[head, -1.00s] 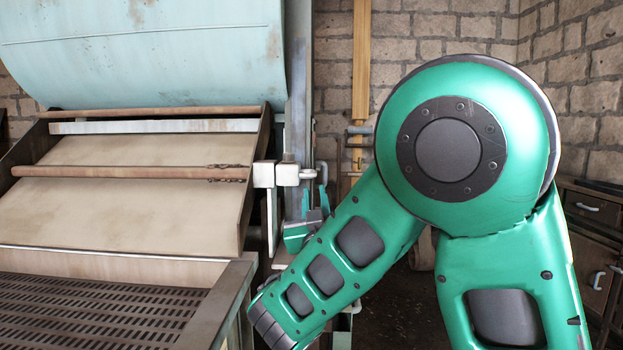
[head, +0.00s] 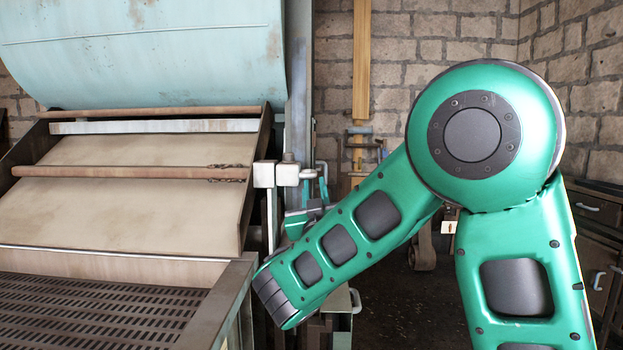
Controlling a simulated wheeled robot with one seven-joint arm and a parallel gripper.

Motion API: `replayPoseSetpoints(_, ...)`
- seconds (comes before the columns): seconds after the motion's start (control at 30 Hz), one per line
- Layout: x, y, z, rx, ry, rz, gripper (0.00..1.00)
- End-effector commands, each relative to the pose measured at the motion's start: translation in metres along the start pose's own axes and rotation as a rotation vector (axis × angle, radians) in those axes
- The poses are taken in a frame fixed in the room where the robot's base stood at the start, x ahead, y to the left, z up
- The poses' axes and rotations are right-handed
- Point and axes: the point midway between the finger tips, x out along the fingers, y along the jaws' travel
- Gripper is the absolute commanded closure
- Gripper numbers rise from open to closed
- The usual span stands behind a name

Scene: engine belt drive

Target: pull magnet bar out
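The magnet bar (head: 110,172) is a long brown rod lying across the sloping chute, with dark clumps stuck near its right end. Its right end meets a pale block (head: 264,174) at the chute's side, with a pale rounded end piece (head: 287,174) beyond it. My gripper (head: 315,188) is just right of that end piece, small and partly hidden behind my green arm. Slim teal parts stand upright by the grey handle-like piece there. I cannot tell whether the fingers touch it or are closed.
A pale blue drum (head: 140,50) hangs above the chute. A slotted dark grate (head: 100,310) with a metal frame lies at the lower left. A brick wall (head: 420,50) stands behind, and a drawer cabinet (head: 598,230) at the right edge. Some dark floor is open behind my arm.

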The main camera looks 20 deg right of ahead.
Motion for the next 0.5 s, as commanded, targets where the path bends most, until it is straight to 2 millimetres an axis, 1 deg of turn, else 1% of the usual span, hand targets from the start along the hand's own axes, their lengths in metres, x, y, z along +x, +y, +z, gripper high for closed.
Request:
replayPoseSetpoints(0.27, 0.013, 0.003, -0.001, 0.000, 0.002, 0.005, 0.80)
replayPoseSetpoints(0.5, 0.047, 0.003, -0.001, 0.002, 0.002, 0.005, 0.80)
